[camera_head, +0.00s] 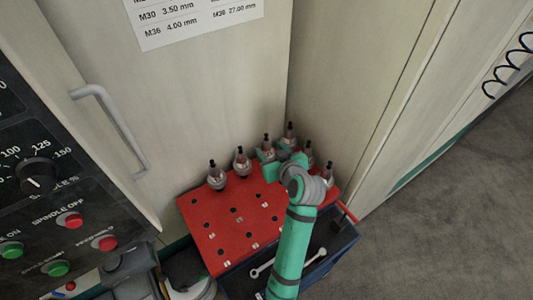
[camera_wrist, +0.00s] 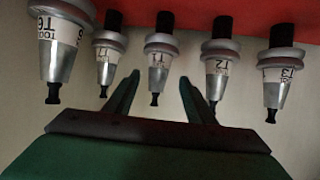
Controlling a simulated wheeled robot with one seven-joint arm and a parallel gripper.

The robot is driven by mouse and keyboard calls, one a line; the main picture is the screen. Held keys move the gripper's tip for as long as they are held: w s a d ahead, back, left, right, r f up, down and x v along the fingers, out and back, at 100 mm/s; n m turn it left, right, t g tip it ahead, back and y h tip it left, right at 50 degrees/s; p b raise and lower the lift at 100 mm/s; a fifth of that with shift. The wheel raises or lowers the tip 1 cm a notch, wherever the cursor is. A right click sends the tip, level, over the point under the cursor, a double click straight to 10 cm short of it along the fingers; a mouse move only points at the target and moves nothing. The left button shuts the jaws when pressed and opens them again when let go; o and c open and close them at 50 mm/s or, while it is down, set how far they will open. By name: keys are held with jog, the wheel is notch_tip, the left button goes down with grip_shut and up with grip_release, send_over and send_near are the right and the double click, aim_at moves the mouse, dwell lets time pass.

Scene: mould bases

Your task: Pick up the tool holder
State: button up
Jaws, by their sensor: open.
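Several silver tool holders with black tips stand in a red rack plate (camera_head: 228,222) in the head view; one is at the left (camera_head: 216,176), one at the back (camera_head: 290,134). In the wrist view they appear inverted, in a row. The holder marked T1 (camera_wrist: 158,62) is in the middle, T2 (camera_wrist: 220,65) to its right and T3 (camera_wrist: 281,72) at the far right. My gripper (camera_wrist: 158,80) is open and empty, its two dark green fingers spread either side of T1's lower part in the picture. I cannot tell their depth. My arm hides some of the rack in the head view.
The red plate tops a dark blue cart (camera_head: 335,252) where wrenches (camera_head: 262,270) lie. Pale cabinet walls (camera_head: 220,90) stand close behind. A control panel (camera_head: 45,190) is at the left. Open grey floor (camera_head: 440,210) lies to the right.

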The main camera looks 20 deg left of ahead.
aim_at(268, 146)
jog(key=shift+x, duration=2.25)
jog(key=shift+w+d, duration=0.1)
jog(key=shift+d, duration=0.05)
grip_shut()
jog(key=shift+w+r, duration=0.1)
